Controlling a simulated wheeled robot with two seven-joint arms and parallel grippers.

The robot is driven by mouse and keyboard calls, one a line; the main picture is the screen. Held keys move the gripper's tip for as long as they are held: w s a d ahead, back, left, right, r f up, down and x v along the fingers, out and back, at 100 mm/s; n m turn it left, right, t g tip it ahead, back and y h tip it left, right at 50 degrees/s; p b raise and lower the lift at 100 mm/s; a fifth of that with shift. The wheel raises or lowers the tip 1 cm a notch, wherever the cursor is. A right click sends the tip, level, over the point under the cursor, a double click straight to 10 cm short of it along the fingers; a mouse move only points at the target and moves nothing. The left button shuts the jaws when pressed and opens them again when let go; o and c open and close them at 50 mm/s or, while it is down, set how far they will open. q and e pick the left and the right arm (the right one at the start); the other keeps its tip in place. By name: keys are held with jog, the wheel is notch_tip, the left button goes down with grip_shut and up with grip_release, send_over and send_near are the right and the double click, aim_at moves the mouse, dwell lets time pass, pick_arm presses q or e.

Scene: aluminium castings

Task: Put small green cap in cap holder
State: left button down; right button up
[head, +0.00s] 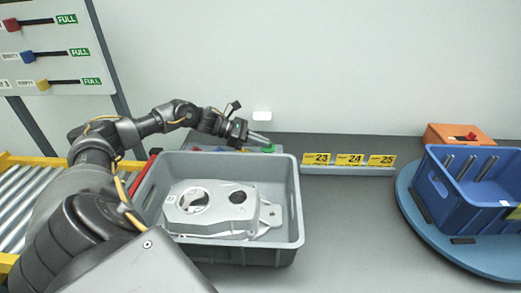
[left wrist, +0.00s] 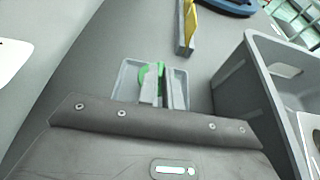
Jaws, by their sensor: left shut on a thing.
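My left gripper (head: 268,140) reaches over the far side of the grey crate, its fingers pointing right. It is shut on the small green cap (head: 269,149), which shows just below the fingertips. In the left wrist view the fingers (left wrist: 165,92) partly hide the green cap (left wrist: 144,76). A small light grey tray, which looks like the cap holder (left wrist: 128,75), lies behind and around the fingertips. Its edge shows behind the crate in the head view (head: 277,149). I cannot tell whether the cap touches the holder. My right gripper is out of view.
The grey crate (head: 298,190) holds a silver casting (head: 222,222) close to my left arm. A rail with yellow labels 23, 24 and 25 (head: 350,160) stands to the right. A blue bin (head: 440,190) with metal rods sits on a blue turntable (head: 412,207). The tabletop between is clear.

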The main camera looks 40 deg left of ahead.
aim_at(262, 149)
pick_arm(q)
notch_tip(262, 149, down, 3)
jog(key=shift+r, duration=0.15)
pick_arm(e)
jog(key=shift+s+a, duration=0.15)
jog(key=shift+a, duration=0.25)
pick_arm(q)
jog(key=shift+f, duration=0.25)
jog(key=c, duration=1.6)
grip_release()
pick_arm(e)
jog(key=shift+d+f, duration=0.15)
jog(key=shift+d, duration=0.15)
